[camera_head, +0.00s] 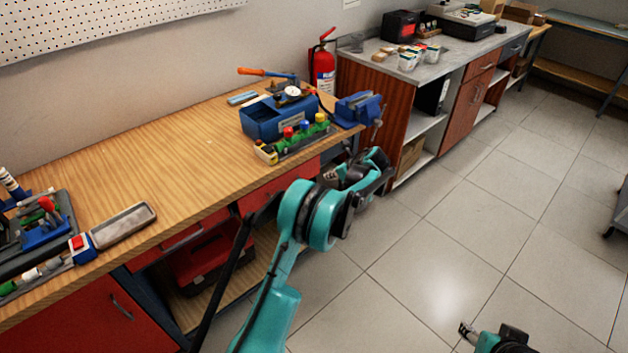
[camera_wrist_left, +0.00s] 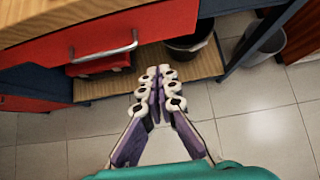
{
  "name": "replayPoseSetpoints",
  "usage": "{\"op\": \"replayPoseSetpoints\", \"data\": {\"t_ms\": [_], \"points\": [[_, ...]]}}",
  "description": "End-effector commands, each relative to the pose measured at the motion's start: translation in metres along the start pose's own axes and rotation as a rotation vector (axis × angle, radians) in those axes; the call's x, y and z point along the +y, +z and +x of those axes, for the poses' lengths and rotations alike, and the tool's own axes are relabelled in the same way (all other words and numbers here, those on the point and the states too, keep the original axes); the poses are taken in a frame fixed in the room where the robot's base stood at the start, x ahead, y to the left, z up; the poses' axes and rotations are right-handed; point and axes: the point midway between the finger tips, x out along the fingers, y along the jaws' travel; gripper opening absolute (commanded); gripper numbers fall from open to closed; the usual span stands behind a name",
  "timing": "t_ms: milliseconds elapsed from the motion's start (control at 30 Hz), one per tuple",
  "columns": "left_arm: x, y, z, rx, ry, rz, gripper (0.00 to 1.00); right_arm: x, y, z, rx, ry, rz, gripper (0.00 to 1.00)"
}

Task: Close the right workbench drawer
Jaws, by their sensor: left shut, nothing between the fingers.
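The right workbench drawer (camera_head: 280,185) has a red front under the right end of the wooden workbench. My teal left arm hides part of it in the head view. In the left wrist view the red drawer front (camera_wrist_left: 160,25) crosses the top, with its silver bar handle (camera_wrist_left: 105,50) at upper left. How far it stands out is hard to tell. My left gripper (camera_head: 332,178) is beside the drawer's right end, over the floor side. Its fingers (camera_wrist_left: 157,75) are together and empty, apart from the handle. My right gripper (camera_head: 466,330) is low over the floor; its jaw state is unclear.
The workbench top (camera_head: 150,150) carries a blue toolbox (camera_head: 275,118) and a blue vise (camera_head: 358,108). A red toolbox (camera_head: 208,258) sits on the lower shelf, and a dark bucket (camera_wrist_left: 190,45) is there too. Open tiled floor (camera_head: 450,230) lies to the right.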

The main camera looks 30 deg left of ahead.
Motion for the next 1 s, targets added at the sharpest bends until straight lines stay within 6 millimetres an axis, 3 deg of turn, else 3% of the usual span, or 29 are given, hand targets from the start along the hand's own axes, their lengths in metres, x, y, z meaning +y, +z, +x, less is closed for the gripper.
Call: {"op": "replayPoseSetpoints", "data": {"t_ms": [500,700,1000], "points": [[0.001,0.000,0.102,0.004,0.003,-0.002,0.00,0.000,0.023,0.032,0.000,0.000,0.000,0.48],[0.001,0.021,0.119,0.004,0.002,-0.001,0.00,0.000,0.029,0.041,0.000,0.000,0.000,0.48],[0.001,0.029,0.123,0.004,0.001,0.001,0.00,0.000,0.030,0.042,0.000,0.000,0.000,0.48]]}}
